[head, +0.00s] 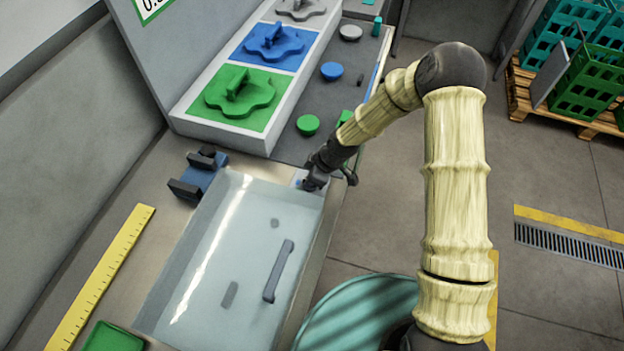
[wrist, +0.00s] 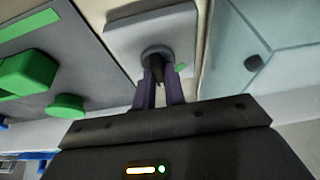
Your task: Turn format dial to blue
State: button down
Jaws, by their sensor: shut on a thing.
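The format dial (wrist: 157,54) is a small dark round knob on a light grey plate (wrist: 150,22) in the wrist view. My gripper (wrist: 160,78) is shut on it, with a finger on each side. A small green mark (wrist: 181,67) shows on the plate just right of the knob. In the head view my gripper (head: 313,180) reaches down to the plate, beside the corner of the clear cover. A small blue mark (head: 298,183) shows there, left of the fingers. The dial's pointer is hidden by the fingers, so its setting cannot be told.
A clear cover (head: 215,290) with a grey handle (head: 279,271) lies to the front left. Behind stand a green pad (head: 262,119) and blue pad (head: 298,61) with matching lobed pieces. A green button (head: 308,125) and blue button (head: 332,70) sit beside them.

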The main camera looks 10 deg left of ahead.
jog(key=shift+w+r, duration=0.1)
jog(key=c, duration=1.5)
grip_release()
jog(key=shift+w, duration=0.1)
jog(key=shift+o, duration=0.2)
jog(key=shift+s, duration=0.2)
jog(key=shift+s, duration=0.1)
jog(key=shift+d+r, duration=0.15)
jog(key=shift+r, duration=0.05)
jog(key=b+v, duration=0.1)
jog(key=v, duration=1.5)
jog(key=shift+r+b, duration=0.4)
jog(key=shift+r, duration=0.05)
